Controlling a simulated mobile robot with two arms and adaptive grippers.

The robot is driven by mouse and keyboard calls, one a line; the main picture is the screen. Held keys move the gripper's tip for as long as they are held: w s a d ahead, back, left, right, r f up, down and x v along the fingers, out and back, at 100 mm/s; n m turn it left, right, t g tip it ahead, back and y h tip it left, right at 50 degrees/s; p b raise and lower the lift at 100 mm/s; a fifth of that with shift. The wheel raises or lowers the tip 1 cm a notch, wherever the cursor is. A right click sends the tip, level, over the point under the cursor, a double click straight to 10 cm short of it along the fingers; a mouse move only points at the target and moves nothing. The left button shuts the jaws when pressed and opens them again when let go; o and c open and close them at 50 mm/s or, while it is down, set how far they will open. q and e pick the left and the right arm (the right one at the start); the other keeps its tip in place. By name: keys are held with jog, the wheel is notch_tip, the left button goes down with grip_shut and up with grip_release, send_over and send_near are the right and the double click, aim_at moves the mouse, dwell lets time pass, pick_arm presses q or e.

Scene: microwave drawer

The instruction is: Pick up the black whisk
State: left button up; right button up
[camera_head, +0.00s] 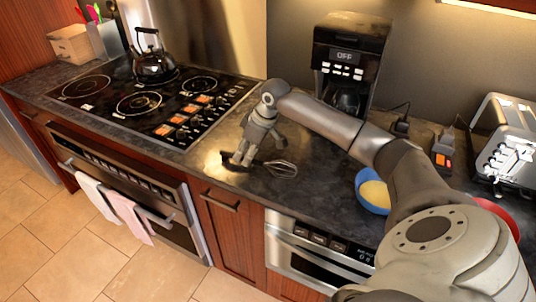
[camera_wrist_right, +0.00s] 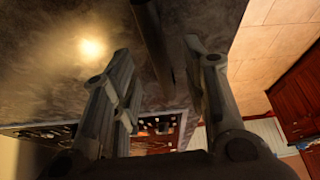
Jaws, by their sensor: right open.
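The black whisk (camera_head: 277,167) lies on the dark counter just right of the cooktop. Its wire head points right and its black handle points left toward my right gripper. My right gripper (camera_head: 241,161) points down at the handle, with its fingertips at counter height around or beside it; the head view does not settle which. In the right wrist view, the two fingers of my right gripper (camera_wrist_right: 160,75) are apart, and the dark handle (camera_wrist_right: 152,40) runs between them, with a gap to the fingers. My left gripper is not in view.
A black cooktop with a kettle (camera_head: 153,60) is to the left. A coffee maker (camera_head: 348,60) stands behind my right arm. A blue bowl (camera_head: 372,190) with yellow contents, a toaster (camera_head: 503,140) and a red item are to the right. The counter's front edge (camera_head: 225,185) is close to the gripper.

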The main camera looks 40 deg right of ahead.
jog(key=shift+x, duration=1.2)
jog(key=shift+f, duration=0.1)
jog(key=c, duration=0.4)
grip_shut()
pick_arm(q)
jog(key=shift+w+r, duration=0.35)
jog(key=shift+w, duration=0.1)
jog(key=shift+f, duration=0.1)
pick_arm(e)
jog(key=shift+r, duration=0.25)
